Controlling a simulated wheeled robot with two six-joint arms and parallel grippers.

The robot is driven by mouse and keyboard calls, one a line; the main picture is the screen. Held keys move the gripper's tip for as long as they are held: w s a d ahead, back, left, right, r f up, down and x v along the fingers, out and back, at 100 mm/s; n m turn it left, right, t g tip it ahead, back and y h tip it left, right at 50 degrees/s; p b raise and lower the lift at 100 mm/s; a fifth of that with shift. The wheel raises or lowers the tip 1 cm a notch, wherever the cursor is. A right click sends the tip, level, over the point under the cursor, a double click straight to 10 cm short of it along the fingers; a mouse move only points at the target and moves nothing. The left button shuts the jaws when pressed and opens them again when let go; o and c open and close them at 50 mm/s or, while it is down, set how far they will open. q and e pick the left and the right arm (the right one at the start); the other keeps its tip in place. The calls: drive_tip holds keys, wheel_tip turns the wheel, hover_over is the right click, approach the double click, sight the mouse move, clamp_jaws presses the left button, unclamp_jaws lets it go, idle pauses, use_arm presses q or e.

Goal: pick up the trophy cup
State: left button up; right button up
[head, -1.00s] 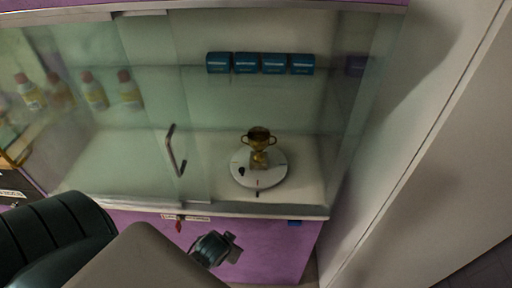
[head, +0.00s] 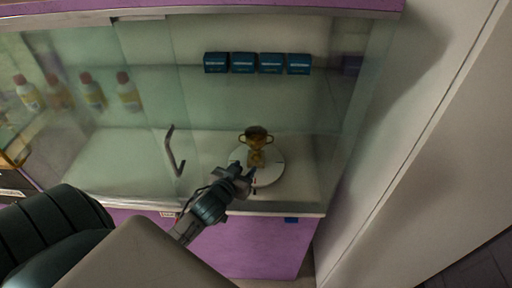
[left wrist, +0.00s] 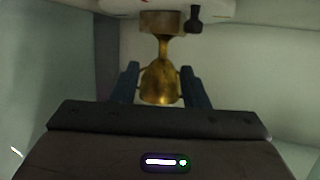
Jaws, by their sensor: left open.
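The gold trophy cup (head: 257,146) stands upright on a round white turntable (head: 272,175) on the cabinet's lower shelf. My left gripper (head: 242,173) is just in front of and slightly left of the cup in the head view, over the turntable's front edge. In the left wrist view the cup (left wrist: 161,82) shows upside down, between the two open fingers (left wrist: 162,84). The fingers do not visibly close on it. My right gripper is not in view.
A glass sliding door with a metal handle (head: 175,151) is left of my gripper. Several blue boxes (head: 257,63) stand on the upper shelf. Several bottles (head: 92,92) stand behind glass at left. A small dark object (left wrist: 194,19) is beside the cup's base.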

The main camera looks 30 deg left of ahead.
sight(255, 153)
use_arm(q)
drive_tip(key=x, duration=0.3)
drive_tip(key=p+x, duration=0.1)
drive_tip(key=x, duration=0.1)
drive_tip(key=shift+w+a+r, duration=0.1)
drive_tip(key=shift+w+r, duration=0.15)
drive_tip(key=shift+w, duration=0.2)
drive_tip(key=shift+w+a+f+p, duration=0.1)
drive_tip(key=shift+w+a+p, duration=0.1)
drive_tip(key=shift+w+p, duration=0.3)
drive_tip(key=x, duration=0.1)
drive_tip(key=p+x, duration=0.1)
drive_tip(key=x, duration=0.1)
drive_tip(key=shift+w+a, duration=0.15)
drive_tip(key=shift+a, duration=0.1)
drive_tip(key=shift+w+f, duration=0.25)
drive_tip(key=shift+w, duration=0.2)
drive_tip(key=shift+c, duration=1.1)
clamp_jaws()
